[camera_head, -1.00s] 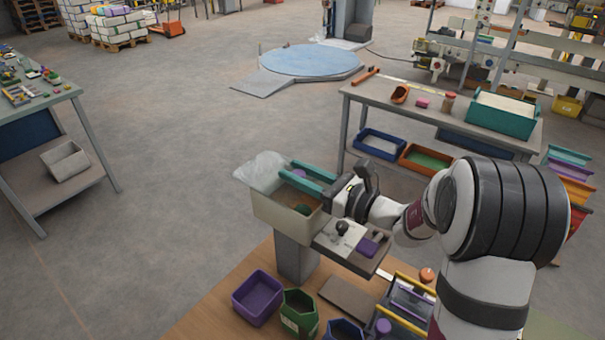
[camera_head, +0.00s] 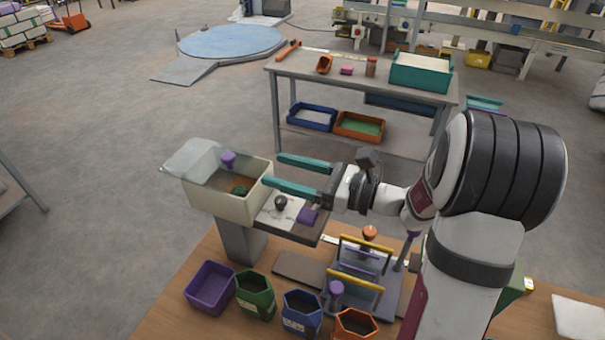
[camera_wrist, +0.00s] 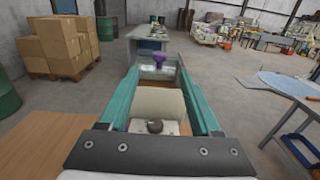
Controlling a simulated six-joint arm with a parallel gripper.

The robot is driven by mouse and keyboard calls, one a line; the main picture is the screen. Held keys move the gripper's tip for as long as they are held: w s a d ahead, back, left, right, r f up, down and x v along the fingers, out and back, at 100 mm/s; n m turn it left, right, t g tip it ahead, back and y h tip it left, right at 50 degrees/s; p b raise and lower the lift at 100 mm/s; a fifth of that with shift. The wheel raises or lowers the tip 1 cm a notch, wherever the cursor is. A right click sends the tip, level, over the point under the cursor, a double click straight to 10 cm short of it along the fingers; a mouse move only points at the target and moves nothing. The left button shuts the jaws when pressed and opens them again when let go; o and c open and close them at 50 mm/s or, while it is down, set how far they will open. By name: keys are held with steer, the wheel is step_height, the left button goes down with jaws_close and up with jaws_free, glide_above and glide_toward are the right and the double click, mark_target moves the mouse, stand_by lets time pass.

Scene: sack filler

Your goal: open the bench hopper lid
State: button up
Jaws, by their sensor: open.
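The bench hopper (camera_head: 228,205) is a cream open-topped box on a grey post, with brown and green contents inside. Its clear lid (camera_head: 190,160) is raised at the box's left side; its exact angle is hard to tell. A purple knob (camera_head: 228,158) shows by the lid, above the box opening. In the wrist view the knob (camera_wrist: 158,60) appears between the fingertips, but farther away. My gripper (camera_head: 272,169), with two long teal fingers, is open and empty. It is just right of the hopper, with its fingers pointing left, apart from the knob.
Below my gripper is a plate with a dark ball knob (camera_head: 280,202) and a purple block (camera_head: 308,215). Purple (camera_head: 210,288), green, blue and orange bins stand along the wooden bench beside a yellow-handled rack (camera_head: 362,275).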

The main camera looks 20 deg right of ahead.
mark_target(233, 161)
steer(key=v, duration=0.4)
steer(key=shift+s+h, duration=0.3)
steer(key=shift+s, duration=0.1)
steer(key=shift+c, duration=1.1)
steer(key=s, duration=0.1)
steer(key=s+m+t+h, duration=0.1)
steer(key=s+m+t, duration=0.1)
steer(key=shift+s+a+f+h, duration=0.1)
steer(key=shift+a+f+h, duration=0.2)
steer(key=shift+h, duration=0.1)
steer(key=c, duration=0.5)
steer(key=shift+a, duration=0.2)
steer(key=shift+c, duration=1.1)
steer(key=x, duration=1.3)
steer(key=shift+w+a, duration=0.1)
steer(key=shift+w, duration=0.25)
jaws_close()
